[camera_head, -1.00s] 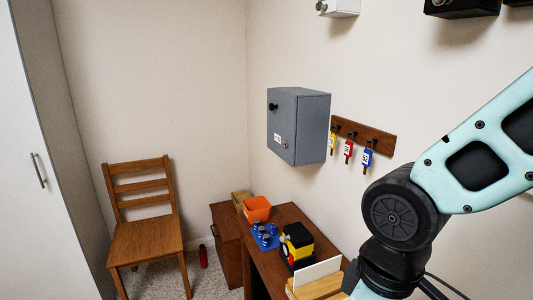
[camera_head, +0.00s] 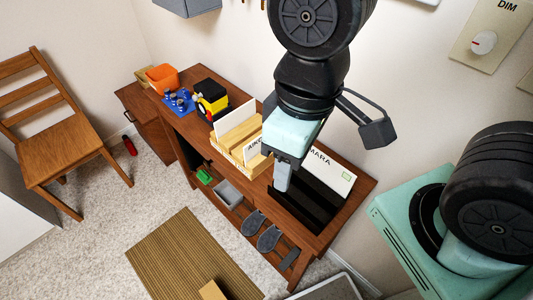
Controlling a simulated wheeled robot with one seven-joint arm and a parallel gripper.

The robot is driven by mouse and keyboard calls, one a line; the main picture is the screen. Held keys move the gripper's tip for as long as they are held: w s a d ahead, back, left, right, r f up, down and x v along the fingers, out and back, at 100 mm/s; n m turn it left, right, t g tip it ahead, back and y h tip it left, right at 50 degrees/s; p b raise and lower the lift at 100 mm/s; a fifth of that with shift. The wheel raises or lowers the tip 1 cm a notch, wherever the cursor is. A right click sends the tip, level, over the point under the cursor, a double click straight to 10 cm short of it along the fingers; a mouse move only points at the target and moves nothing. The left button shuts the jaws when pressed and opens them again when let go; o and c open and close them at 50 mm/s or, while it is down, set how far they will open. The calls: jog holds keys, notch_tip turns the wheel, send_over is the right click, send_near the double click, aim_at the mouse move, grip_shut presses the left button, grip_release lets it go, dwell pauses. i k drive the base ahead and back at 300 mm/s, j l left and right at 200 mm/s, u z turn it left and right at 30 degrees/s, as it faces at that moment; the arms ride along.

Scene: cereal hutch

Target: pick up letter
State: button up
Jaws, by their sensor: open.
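A white letter (camera_head: 236,114) stands upright in a light wooden rack (camera_head: 233,136) on the brown table. A white card lettered in black (camera_head: 252,149), partly hidden by my gripper, stands at the rack's near end. Another white card reading "MARA" (camera_head: 335,172) stands to the right, in or behind a black slotted holder (camera_head: 302,203). My gripper (camera_head: 283,179) points down between the rack and the black holder. It is open, with no letter seen in it; its fingers overlap closely in this view.
The brown table (camera_head: 352,203) also bears a black-yellow-red block (camera_head: 211,98), a blue mat (camera_head: 180,102) and an orange bin (camera_head: 162,78). A grey tray (camera_head: 228,194) and slippers (camera_head: 253,222) are on the lower shelf. A chair (camera_head: 58,142) stands left.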

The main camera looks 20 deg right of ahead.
aim_at(339, 179)
jog(key=k+z, duration=0.25)
jog(key=k, duration=0.65)
jog(key=i+j+u, duration=0.2)
jog(key=i+u, duration=0.15)
